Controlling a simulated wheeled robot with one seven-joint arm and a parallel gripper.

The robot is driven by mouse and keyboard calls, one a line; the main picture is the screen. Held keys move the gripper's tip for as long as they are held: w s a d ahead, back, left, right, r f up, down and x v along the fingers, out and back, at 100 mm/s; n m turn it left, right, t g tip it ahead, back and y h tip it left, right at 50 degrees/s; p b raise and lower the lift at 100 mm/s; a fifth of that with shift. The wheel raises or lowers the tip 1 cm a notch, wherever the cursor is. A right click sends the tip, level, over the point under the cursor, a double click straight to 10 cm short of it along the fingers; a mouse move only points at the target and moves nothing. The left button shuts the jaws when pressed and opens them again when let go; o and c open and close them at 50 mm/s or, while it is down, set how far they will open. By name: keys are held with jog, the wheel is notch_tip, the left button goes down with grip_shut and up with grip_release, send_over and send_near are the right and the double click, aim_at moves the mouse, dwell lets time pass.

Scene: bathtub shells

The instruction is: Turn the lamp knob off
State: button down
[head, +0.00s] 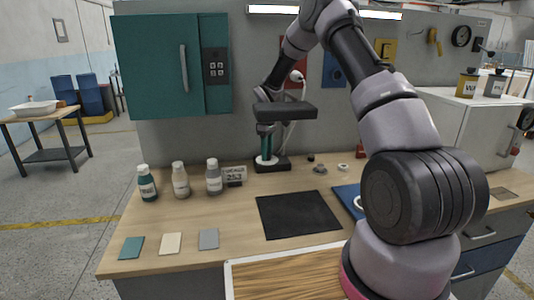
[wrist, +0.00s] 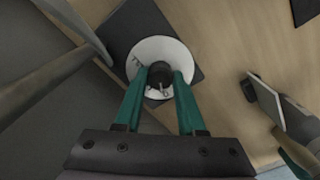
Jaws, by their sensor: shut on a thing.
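The lamp knob (wrist: 160,72) is a small dark round cap in the middle of a white dial (wrist: 160,48) with small dark marks, too small to read. The dial sits on a dark square base (wrist: 128,24); in the head view the base (head: 287,163) stands at the back of the workbench. My gripper (wrist: 160,78) has two teal fingers, one on each side of the knob, shut on it. In the head view my gripper (head: 266,150) points down over the dial, and the knob is hidden by the fingers.
A black mat (head: 298,214) lies in front. A green cabinet (head: 160,65) hangs on the wall to the left. The bench front left holds flat sample tiles (head: 170,243).

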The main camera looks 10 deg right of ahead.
dwell(0.5)
jog(key=c, duration=0.5)
grip_release()
